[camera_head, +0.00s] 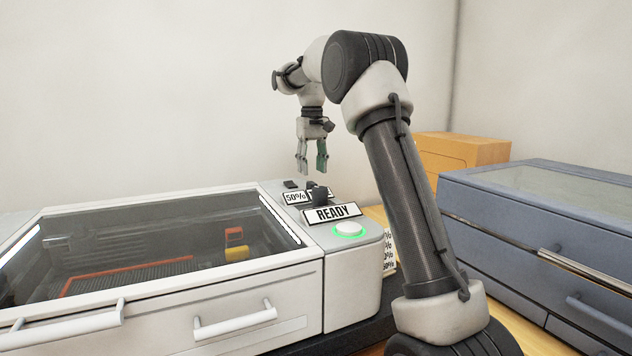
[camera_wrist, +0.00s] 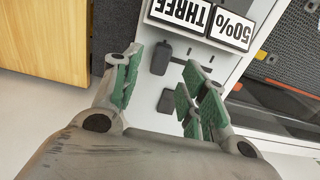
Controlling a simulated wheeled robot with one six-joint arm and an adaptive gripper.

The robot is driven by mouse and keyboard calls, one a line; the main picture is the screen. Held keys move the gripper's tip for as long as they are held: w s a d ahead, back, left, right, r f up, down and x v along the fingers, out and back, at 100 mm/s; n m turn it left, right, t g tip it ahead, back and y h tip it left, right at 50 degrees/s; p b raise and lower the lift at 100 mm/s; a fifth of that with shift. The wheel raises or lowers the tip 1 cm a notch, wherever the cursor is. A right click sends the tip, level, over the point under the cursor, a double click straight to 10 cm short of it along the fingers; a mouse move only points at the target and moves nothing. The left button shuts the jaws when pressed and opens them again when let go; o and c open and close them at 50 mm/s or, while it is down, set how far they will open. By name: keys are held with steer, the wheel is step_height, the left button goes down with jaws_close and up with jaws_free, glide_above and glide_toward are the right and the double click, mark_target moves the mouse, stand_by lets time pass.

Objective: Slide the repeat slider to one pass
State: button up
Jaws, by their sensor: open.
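The control panel (camera_head: 276,203) is on the right end of the pale machine. A label reading THREE (camera_wrist: 181,12) sits beside a 50% label (camera_wrist: 232,28), upside down in the wrist view. A dark slider knob (camera_wrist: 161,58) is in line with the THREE label, and a smaller dark piece (camera_wrist: 167,101) lies farther from it. In the head view a dark knob (camera_head: 320,194) partly covers the THREE label. My gripper (camera_head: 311,168) points down above the panel, open and empty. In the wrist view the knob shows between its green-padded fingers, apparently untouched.
A READY display (camera_head: 332,213) and a green-ringed button (camera_head: 348,229) are at the panel's front. The machine's glass lid (camera_head: 150,245) is shut at left. A blue-grey cabinet (camera_head: 540,235) and an orange box (camera_head: 462,150) stand at right.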

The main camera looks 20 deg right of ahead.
mark_target(311, 182)
step_height(311, 182, down, 5)
steer(key=shift+f, duration=0.1)
steer(key=shift+c, duration=0.4)
steer(key=shift+a, duration=0.15)
jaws_close()
